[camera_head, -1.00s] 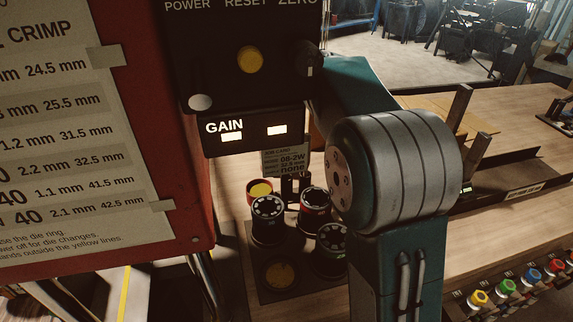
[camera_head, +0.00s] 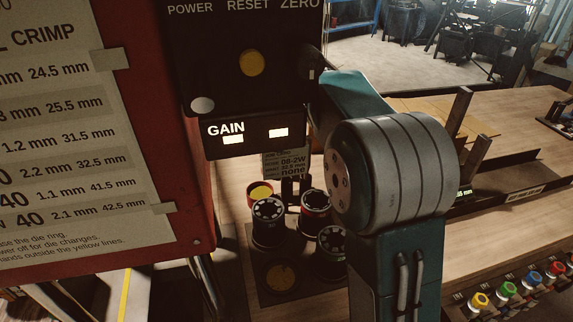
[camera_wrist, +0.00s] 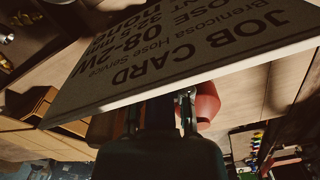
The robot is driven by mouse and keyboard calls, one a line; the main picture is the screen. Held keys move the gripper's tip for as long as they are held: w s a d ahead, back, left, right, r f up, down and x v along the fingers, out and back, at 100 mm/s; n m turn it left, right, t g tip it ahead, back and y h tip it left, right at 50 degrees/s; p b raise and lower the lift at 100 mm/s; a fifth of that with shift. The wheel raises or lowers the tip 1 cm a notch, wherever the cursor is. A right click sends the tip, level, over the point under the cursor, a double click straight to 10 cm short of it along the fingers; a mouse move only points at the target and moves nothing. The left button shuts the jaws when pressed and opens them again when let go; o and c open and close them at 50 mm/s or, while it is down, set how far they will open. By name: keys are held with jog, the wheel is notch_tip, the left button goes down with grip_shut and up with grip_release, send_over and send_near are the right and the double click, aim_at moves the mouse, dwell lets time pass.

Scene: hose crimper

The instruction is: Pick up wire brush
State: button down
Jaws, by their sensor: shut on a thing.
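In the wrist view, my gripper (camera_wrist: 160,112) is shut, with its fingers just below the edge of a large job card. A red rounded piece (camera_wrist: 207,104) shows right beside the fingers, and a dark reddish-brown piece (camera_wrist: 104,126) shows on their left. They look like the two ends of one thing held across the jaws, likely the wire brush; its bristles cannot be made out. The card and the gripper body hide much of it. In the head view my gripper is hidden behind the control panel.
The job card (camera_wrist: 190,45) fills the top of the wrist view; it also stands below the panel (camera_head: 250,75) in the head view (camera_head: 287,163). Several black die cylinders (camera_head: 268,222) and a red, yellow-topped cup (camera_head: 260,193) stand close by. Coloured caps (camera_head: 507,289) line the bench's front.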

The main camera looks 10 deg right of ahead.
notch_tip(320, 180, up, 18)
jog(key=shift+r, duration=0.25)
dwell(0.7)
